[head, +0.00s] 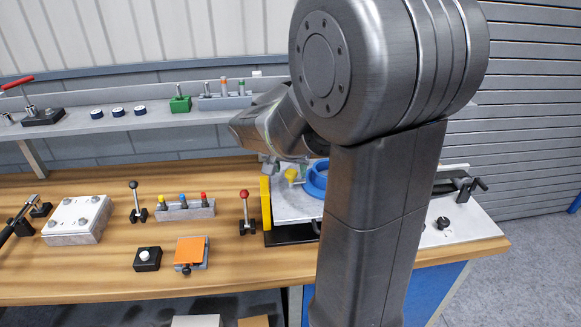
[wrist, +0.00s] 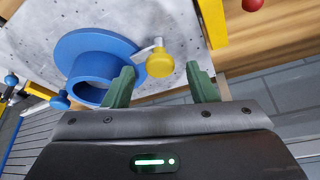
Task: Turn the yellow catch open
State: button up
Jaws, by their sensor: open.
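The yellow catch (wrist: 160,62) is a round yellow knob on a short metal stem, beside a blue flanged ring (wrist: 88,62) on a grey plate (wrist: 185,22). In the wrist view the knob appears between the two green fingers of my gripper (wrist: 160,82), which is open; I see no finger touching it. In the head view the yellow catch (head: 291,174) shows left of the blue ring (head: 316,180). My arm hides the right part of the ring, and the fingertips are hard to make out there.
A yellow upright bar (head: 266,203) and a red-knobbed lever (head: 246,212) stand left of the plate. An orange plate (head: 190,250), a black button box (head: 147,258) and a block with coloured pegs (head: 185,210) lie further left.

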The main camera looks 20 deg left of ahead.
jog(key=shift+w+f, duration=0.2)
jog(key=shift+f, duration=0.3)
jog(key=c, duration=1)
jog(key=shift+o, duration=0.2)
